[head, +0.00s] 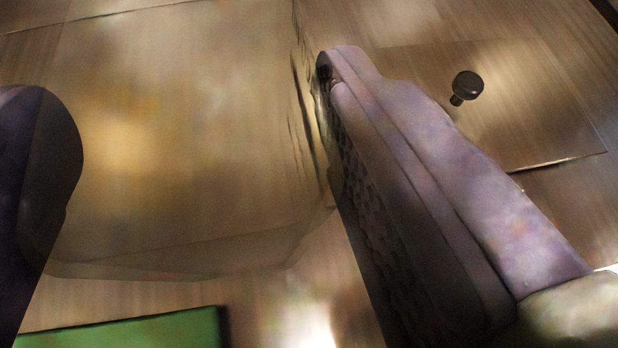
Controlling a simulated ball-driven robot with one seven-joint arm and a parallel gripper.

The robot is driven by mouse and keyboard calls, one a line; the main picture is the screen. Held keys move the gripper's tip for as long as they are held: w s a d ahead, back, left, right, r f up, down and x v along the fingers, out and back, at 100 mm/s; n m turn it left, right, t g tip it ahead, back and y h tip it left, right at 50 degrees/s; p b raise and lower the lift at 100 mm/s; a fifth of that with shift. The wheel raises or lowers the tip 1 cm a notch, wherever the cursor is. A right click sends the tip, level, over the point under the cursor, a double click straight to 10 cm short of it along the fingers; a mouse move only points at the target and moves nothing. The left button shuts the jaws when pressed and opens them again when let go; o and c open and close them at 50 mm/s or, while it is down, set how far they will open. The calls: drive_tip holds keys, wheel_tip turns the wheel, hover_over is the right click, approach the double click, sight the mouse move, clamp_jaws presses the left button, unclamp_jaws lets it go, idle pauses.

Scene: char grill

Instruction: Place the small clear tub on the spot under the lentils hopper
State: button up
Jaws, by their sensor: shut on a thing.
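The small clear tub (190,150) fills the left and middle of the head view, large and close, with wood grain showing through it. My gripper (200,110) has one dark finger at the left edge and one purple-grey padded finger on the right. It is shut on the tub, with the right pad against the tub's right wall. The tub's far part runs out of the top of the picture. I cannot tell whether its base touches the surface below. No lentils hopper or marked spot can be made out.
A wooden drawer or door front (520,110) with a round dark knob (467,86) shows at the right, behind my finger. A green flat thing (130,330) lies at the bottom left. Wood-grained surface (270,300) shows between the green thing and my right finger.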

drive_tip(key=b, duration=0.3)
approach(223, 152)
drive_tip(key=w+f, duration=0.3)
drive_tip(key=shift+w+f, duration=0.35)
drive_tip(key=shift+s+r, duration=0.1)
drive_tip(key=shift+r, duration=0.05)
drive_tip(key=o, duration=1.1)
drive_tip(key=shift+b, duration=0.3)
drive_tip(key=shift+c, duration=0.2)
drive_tip(key=o, duration=0.4)
drive_tip(key=shift+o, duration=0.2)
